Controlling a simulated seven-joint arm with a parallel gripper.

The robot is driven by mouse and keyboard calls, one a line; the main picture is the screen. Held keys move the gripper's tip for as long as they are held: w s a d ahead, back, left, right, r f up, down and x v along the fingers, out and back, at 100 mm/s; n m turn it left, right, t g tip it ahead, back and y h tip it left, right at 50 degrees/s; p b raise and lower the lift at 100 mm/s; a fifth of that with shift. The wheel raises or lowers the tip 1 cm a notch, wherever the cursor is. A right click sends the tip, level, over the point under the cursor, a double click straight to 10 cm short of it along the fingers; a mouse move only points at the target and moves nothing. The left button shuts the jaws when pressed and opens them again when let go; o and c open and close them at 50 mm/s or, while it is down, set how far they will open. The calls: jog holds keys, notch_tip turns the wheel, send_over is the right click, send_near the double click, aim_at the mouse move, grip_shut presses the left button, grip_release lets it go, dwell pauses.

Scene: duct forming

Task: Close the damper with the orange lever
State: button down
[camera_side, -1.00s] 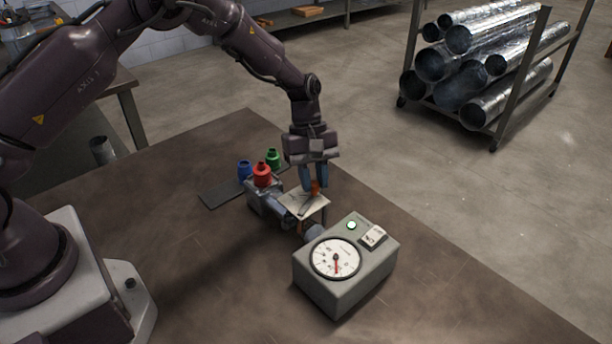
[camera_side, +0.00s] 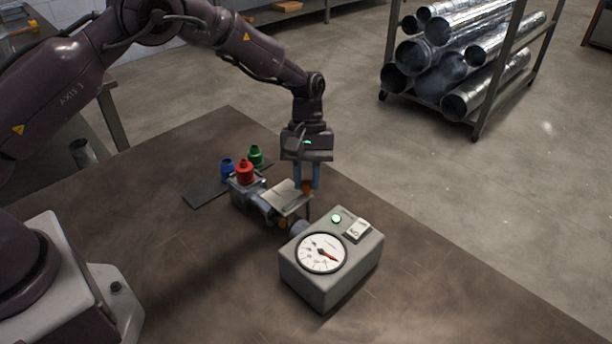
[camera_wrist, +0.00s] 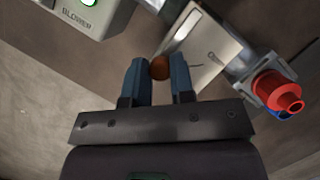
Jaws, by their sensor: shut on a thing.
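The orange lever knob (camera_side: 307,188) stands at the right edge of the pale damper plate (camera_side: 286,196) on the duct. My gripper (camera_side: 307,184) points down over it, its two blue fingers around the knob. In the wrist view the orange knob (camera_wrist: 160,68) sits between the fingertips (camera_wrist: 159,80), which are shut on it. The lever's arm is mostly hidden, so its angle is hard to read. The gauge (camera_side: 321,254) on the grey blower box (camera_side: 327,290) has its red needle pointing right and slightly down. A green lamp (camera_side: 336,219) on the box is lit.
A rack of metal ducts (camera_side: 460,70) stands beyond the table. The front of the table is clear.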

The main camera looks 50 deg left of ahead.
jog(key=shift+d, duration=0.1)
jog(key=c, duration=1)
grip_release()
jog(key=v, duration=1.3)
jog(key=shift+w+f, duration=0.1)
jog(key=s+a+r+m+t+y, duration=0.1)
jog(key=s+r+m+t, duration=0.2)
jog(key=s, duration=0.7)
jog(key=s+a+r+m+t+y, duration=0.1)
jog(key=s+a+r+m+t, duration=0.1)
jog(key=s+r, duration=0.4)
jog(key=s+a+r+m+t+y, duration=0.1)
jog(key=s+r+m+t, duration=0.2)
jog(key=s, duration=1.2)
jog(key=shift+a+r+m+t, duration=0.15)
jog(key=shift+r+m+t, duration=0.05)
jog(key=shift+r, duration=0.45)
jog(key=shift+a+r+m+t, duration=0.15)
jog(key=shift+r+m+t, duration=0.05)
jog(key=shift+r, duration=0.4)
